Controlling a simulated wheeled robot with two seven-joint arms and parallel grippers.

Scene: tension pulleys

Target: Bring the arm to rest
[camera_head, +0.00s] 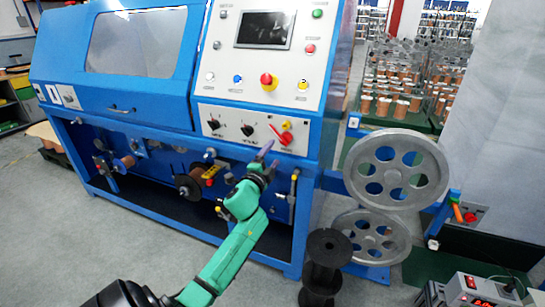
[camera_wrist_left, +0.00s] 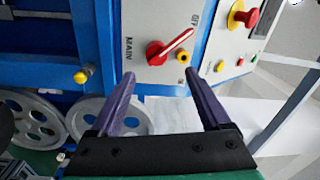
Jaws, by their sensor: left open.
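My left arm, green, reaches up from the bottom of the head view to the front of the blue machine (camera_head: 120,108). Its left gripper (camera_head: 268,158) has dark purple fingers, spread apart just below the red rotary switch (camera_head: 285,138). In the left wrist view the open fingers (camera_wrist_left: 160,74) have nothing between them. The red switch (camera_wrist_left: 157,53), marked MAIN and OFF, lies beyond the fingertips; I see a gap and no contact. My right gripper is in neither view.
Two grey pulleys, one upper (camera_head: 396,168) and one lower (camera_head: 369,238), stand right of the machine. A black spool (camera_head: 321,270) stands in front of them. A small instrument box (camera_head: 481,290) is at bottom right. Grey floor (camera_head: 60,235) is clear at left.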

